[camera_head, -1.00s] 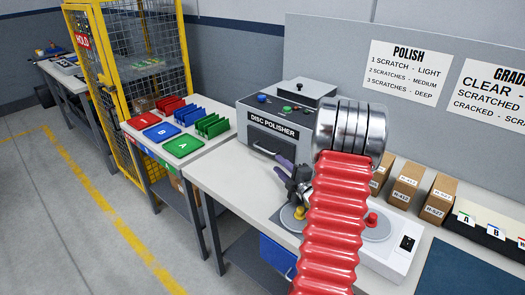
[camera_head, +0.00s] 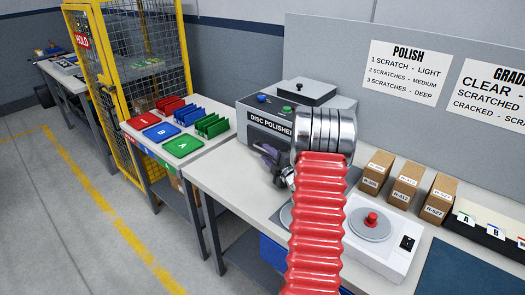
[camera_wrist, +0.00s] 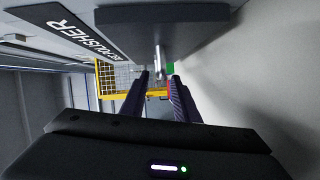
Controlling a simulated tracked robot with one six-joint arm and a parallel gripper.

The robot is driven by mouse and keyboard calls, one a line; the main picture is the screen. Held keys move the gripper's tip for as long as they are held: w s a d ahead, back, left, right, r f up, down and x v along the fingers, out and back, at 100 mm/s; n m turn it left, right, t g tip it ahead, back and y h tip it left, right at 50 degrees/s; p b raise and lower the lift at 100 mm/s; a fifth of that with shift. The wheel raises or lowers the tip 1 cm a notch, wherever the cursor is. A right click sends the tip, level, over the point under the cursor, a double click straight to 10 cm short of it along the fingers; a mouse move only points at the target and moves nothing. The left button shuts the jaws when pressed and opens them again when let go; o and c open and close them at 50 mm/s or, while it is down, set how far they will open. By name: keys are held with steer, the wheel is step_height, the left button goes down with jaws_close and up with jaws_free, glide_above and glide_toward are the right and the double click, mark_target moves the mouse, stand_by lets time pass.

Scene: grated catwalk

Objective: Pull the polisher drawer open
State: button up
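The disc polisher (camera_head: 262,108) is a grey box with a black name label, standing on the white bench. Its dark drawer front (camera_head: 258,133) is below the label and looks closed; my gripper and arm hide part of it. In the wrist view, the dark drawer front (camera_wrist: 165,18) is at the top, with a thin silver handle (camera_wrist: 158,60) reaching down from it. My gripper (camera_head: 264,154) is close in front of the drawer. The wrist view shows its two dark purple fingers (camera_wrist: 160,78) apart, with the handle at the gap between their tips. Contact cannot be told.
A white two-disc station with a red knob (camera_head: 371,218) stands on the bench, partly behind my arm. Several cardboard boxes (camera_head: 405,185) line the back. Red, blue and green trays (camera_head: 183,145) lie on the left table, near a yellow cage (camera_head: 140,70).

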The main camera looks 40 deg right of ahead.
mark_target(263, 150)
steer(key=shift+x, duration=2.1)
jaws_close()
steer(key=shift+f, duration=0.1)
